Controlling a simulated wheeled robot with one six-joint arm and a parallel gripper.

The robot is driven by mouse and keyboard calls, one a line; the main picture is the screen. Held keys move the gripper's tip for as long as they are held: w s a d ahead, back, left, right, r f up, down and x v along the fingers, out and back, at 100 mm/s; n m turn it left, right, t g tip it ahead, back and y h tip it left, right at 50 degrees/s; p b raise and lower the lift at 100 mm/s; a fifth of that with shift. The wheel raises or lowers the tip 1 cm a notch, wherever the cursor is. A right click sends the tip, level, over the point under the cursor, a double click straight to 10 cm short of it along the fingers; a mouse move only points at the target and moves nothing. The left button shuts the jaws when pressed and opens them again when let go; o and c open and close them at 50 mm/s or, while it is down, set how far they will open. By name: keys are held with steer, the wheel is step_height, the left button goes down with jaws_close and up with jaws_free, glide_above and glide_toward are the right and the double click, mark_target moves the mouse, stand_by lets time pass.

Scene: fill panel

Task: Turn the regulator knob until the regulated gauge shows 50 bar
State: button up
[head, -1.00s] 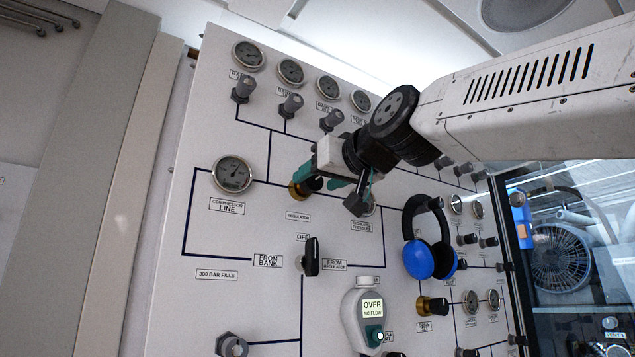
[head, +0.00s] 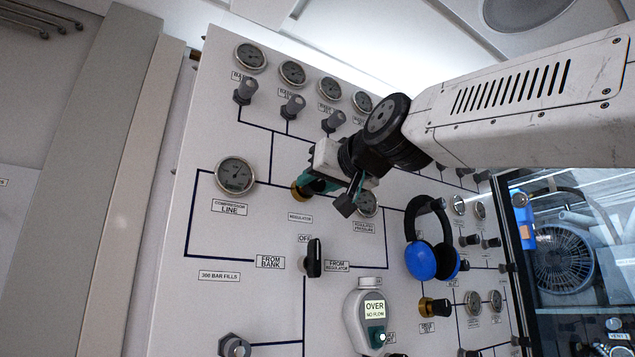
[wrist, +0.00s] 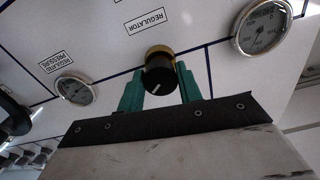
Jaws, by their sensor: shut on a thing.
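The regulator knob (wrist: 159,75) is black with a white mark on a brass collar. In the wrist view it sits between the green fingers of my gripper (wrist: 160,88), which is shut on it. In the head view my gripper (head: 316,186) covers most of the knob, and the brass collar (head: 297,193) shows at its left. The regulated pressure gauge (wrist: 75,91) is a small round dial at the left of the wrist view. In the head view this gauge (head: 367,205) is partly behind my gripper. Its needle is too small to read.
The compression line gauge (head: 236,175) is left of the regulator. A black selector handle (head: 314,257) is below it. Blue headphones (head: 431,250) hang to the right, and a handheld meter (head: 367,315) reading "OVER NO FLOW" is lower down. Several valve knobs line the panel's top.

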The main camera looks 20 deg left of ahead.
steer(key=o, duration=1)
steer(key=v, duration=0.7)
steer(key=shift+s+d, duration=0.2)
steer(key=shift+d, duration=0.1)
stand_by(1.6)
